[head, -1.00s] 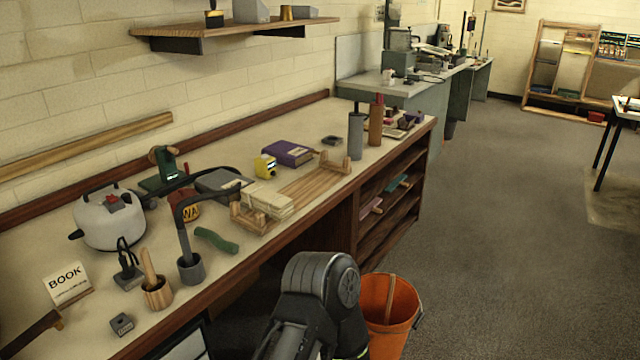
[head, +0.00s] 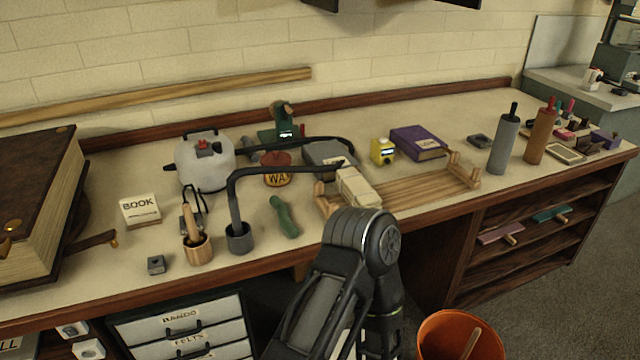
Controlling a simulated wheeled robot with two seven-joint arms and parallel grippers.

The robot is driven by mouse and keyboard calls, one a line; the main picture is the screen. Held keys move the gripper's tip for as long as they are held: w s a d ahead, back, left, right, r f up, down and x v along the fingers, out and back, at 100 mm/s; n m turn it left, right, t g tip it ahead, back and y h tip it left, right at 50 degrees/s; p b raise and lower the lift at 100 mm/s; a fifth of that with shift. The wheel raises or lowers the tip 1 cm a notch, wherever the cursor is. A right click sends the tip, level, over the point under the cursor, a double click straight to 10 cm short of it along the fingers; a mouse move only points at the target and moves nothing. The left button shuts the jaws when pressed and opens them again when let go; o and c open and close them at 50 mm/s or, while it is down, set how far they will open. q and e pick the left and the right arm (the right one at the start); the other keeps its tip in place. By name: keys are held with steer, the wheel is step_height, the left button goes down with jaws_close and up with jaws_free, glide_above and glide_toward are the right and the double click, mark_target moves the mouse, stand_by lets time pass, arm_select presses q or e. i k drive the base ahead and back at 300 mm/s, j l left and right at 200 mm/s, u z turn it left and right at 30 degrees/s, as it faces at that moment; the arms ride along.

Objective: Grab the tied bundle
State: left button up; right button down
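A cream, block-like stack (head: 357,187) lies on the left part of a low wooden rack (head: 432,190) on the workbench. It looks most like the tied bundle, but I cannot make out a tie at this size. Part of my own arm rises at the bottom centre, just in front of the bench edge and below the stack. Neither gripper's fingers show in the head view.
A dark lamp-like arm (head: 238,195) bends over the bench left of the stack. A green tool (head: 284,216), white kettle-like pot (head: 205,158), yellow device (head: 382,151) and purple book (head: 418,142) stand around. An orange bucket (head: 460,335) is on the floor.

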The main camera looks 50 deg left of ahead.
mark_target(356, 191)
steer(key=i+l+u, duration=0.9)
steer(key=l, duration=0.2)
steer(key=k+j, duration=0.05)
